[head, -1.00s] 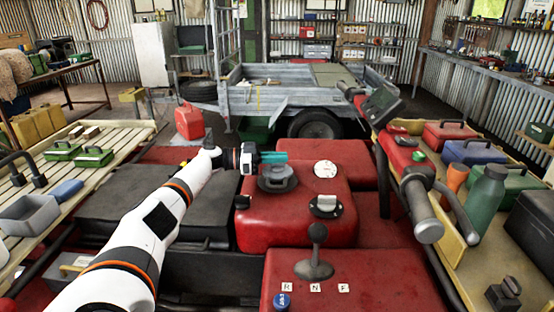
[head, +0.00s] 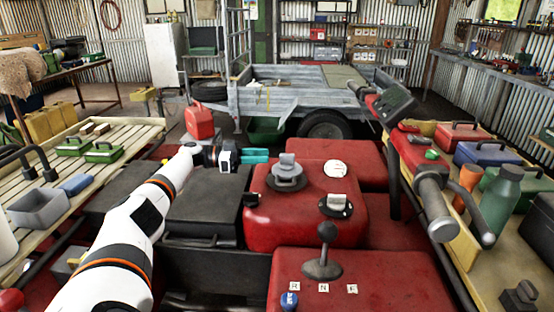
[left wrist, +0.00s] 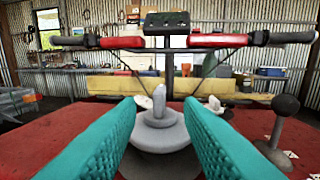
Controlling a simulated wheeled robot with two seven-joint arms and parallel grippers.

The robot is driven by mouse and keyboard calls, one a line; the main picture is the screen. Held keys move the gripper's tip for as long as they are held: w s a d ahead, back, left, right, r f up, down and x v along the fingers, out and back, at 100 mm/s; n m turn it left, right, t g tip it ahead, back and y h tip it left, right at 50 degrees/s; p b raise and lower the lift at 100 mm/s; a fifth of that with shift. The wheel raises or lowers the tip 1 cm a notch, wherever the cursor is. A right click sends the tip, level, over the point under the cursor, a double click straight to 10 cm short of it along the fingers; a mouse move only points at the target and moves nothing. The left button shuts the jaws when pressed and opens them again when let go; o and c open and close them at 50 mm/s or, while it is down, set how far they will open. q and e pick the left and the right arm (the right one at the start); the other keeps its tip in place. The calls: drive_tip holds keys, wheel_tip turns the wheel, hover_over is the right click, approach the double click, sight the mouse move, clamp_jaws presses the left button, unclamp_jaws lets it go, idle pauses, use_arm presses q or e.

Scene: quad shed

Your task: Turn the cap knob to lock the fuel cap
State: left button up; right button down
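The fuel cap (head: 288,181) is a round grey cap on the red tank (head: 262,216), and a raised grip knob (head: 287,162) stands on it. My left gripper (head: 264,156) has teal fingers and is just left of the knob, apart from it. In the left wrist view my left gripper (left wrist: 159,108) is open, and the cap (left wrist: 160,134) shows beyond and between the fingers. The knob (left wrist: 159,110) there is seen narrow edge on, in line with the gap. Nothing is between the fingertips. My right gripper is not in view.
A white round dial (head: 335,169) and a switch (head: 336,203) sit right of the cap. A gear lever (head: 325,250) stands nearer, and the handlebar (head: 432,205) is at the right. A black box (head: 208,205) lies below my left arm.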

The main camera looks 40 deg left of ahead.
use_arm(q)
drive_tip(key=shift+b+v, duration=0.3)
drive_tip(key=shift+v, duration=1.55)
